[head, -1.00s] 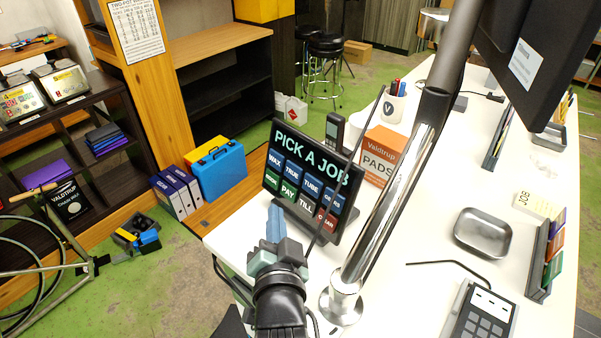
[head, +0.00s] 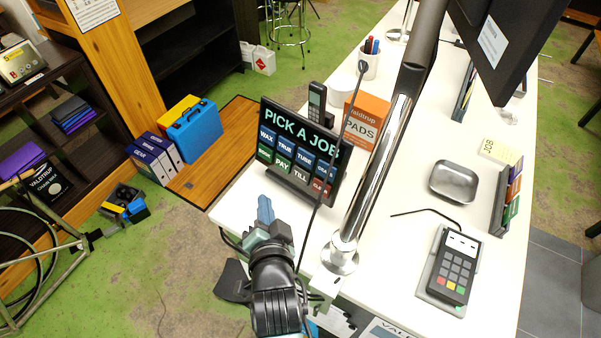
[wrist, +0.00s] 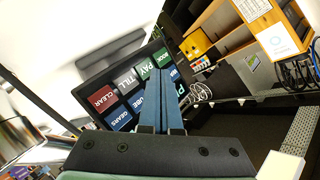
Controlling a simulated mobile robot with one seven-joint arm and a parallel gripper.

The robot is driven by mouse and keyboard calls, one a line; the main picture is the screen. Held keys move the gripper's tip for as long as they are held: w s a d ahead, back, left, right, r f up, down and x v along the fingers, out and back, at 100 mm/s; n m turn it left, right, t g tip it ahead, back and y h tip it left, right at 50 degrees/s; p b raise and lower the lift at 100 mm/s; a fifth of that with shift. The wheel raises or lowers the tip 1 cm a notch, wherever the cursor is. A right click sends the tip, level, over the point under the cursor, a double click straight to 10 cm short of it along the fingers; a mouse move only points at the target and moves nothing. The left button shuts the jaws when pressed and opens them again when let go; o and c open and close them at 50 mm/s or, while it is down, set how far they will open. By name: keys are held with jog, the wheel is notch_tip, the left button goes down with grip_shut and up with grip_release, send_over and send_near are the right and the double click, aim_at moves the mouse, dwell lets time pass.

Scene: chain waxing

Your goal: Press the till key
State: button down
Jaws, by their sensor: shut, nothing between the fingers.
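The till key (head: 301,175) is a dark key marked TILL in the bottom row of the PICK A JOB touchscreen (head: 292,117). It sits between the green PAY key (head: 281,161) and a red key at the right. In the wrist view the till key (wrist: 127,81) shows left of my fingers, beside the red CLEAR key (wrist: 102,97). My gripper (head: 265,206) is shut and empty, its blue fingers pointing toward the screen from its front left. In the wrist view my gripper (wrist: 164,82) covers part of some keys; whether it touches the screen I cannot tell.
A shiny metal post (head: 372,185) rises just right of the screen. An orange PADS box (head: 366,120) and a handset (head: 317,103) stand behind it. A card terminal (head: 451,265) and metal dish (head: 455,181) lie on the white counter (head: 400,235).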

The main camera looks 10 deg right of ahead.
aim_at(302, 175)
jog(key=w+d+f+b, duration=0.2)
jog(key=w+d+b, duration=0.3)
jog(key=w+d, duration=0.1)
jog(key=shift+f+b, duration=0.2)
jog(key=shift+b, duration=0.2)
dwell(1.9)
jog(key=shift+w+d+f, duration=0.15)
jog(key=shift+w+d, duration=0.05)
jog(key=shift+w, duration=0.15)
